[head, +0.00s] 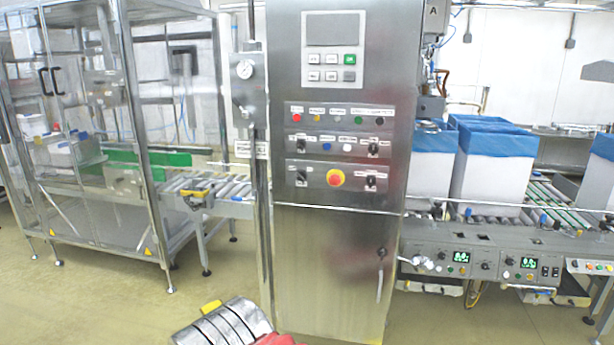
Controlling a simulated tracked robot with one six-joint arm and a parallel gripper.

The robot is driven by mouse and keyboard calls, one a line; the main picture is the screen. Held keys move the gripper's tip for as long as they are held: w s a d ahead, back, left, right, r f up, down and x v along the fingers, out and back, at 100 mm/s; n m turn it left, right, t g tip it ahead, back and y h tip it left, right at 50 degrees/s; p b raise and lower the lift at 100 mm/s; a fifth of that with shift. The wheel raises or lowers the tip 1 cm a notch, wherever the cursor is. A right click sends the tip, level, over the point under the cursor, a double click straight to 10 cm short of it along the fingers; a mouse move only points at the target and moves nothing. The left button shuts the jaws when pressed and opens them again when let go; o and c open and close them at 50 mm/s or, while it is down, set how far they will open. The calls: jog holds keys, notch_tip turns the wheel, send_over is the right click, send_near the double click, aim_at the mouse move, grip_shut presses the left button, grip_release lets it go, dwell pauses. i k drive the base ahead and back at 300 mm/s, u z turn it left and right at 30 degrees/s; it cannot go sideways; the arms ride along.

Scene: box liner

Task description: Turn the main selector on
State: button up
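A tall steel control cabinet (330,265) stands upright in the middle of the head view. Its front has black rotary selectors: an upper left selector (300,145), an upper right selector (373,149), a lower left selector (301,178) and a lower right selector (371,182). Their labels are too small to read, so I cannot tell which is the main selector or how each is turned. My gripper's fingers do not show.
A glass-walled machine (100,170) stands left, joined by a roller conveyor (215,190). Right are blue-lined white boxes (490,175) on rollers above small control panels (455,262). A handle (381,255) sticks out low on the cabinet. Floor shows in front at left.

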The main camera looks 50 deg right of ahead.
aim_at(301, 175)
jog(key=z, duration=0.45)
jog(key=i, duration=1.25)
jog(key=z, duration=0.4)
